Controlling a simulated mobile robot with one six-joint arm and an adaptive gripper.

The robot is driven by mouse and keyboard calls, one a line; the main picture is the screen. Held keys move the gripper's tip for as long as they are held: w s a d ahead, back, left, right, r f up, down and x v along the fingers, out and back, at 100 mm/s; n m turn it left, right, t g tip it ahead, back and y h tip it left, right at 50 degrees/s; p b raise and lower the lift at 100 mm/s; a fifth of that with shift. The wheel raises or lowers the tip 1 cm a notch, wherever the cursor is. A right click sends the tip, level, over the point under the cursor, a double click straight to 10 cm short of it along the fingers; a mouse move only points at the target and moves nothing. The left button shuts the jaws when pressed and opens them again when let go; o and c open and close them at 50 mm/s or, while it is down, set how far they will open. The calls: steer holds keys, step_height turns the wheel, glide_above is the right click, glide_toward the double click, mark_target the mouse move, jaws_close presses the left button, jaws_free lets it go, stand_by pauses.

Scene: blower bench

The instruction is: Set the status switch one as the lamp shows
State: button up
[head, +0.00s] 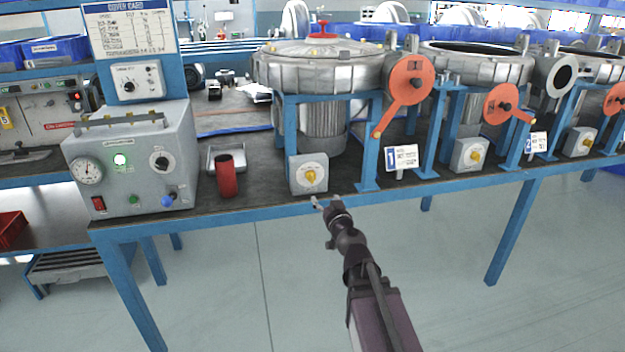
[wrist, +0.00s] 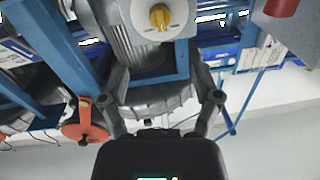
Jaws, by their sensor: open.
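A grey switch box with a yellow knob (head: 310,175) sits at the bench's front edge, below the first blower (head: 325,75) and left of the number 1 plate (head: 401,157). The same knob shows at the top of the wrist view (wrist: 160,16) on a pale round dial; its markings are too small to read. A round lamp (head: 120,160) glows pale green on the grey control box (head: 145,150) at the left. My gripper (head: 327,203) is open and empty, just below and right of the switch. In the wrist view its fingers (wrist: 160,99) stand apart, clear of the knob.
A red cylinder (head: 227,176) stands left of the switch. Orange lever discs (head: 408,80) hang on the blowers. Similar yellow-knob boxes (head: 470,154) stand farther right, one by a number 2 plate (head: 536,144). The floor before the bench is clear.

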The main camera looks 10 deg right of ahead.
mark_target(313, 179)
steer(key=w, duration=0.4)
steer(key=w+a, duration=0.1)
steer(key=w, duration=0.7)
steer(key=shift+w+a, duration=0.25)
steer(key=shift+w, duration=0.1)
jaws_close()
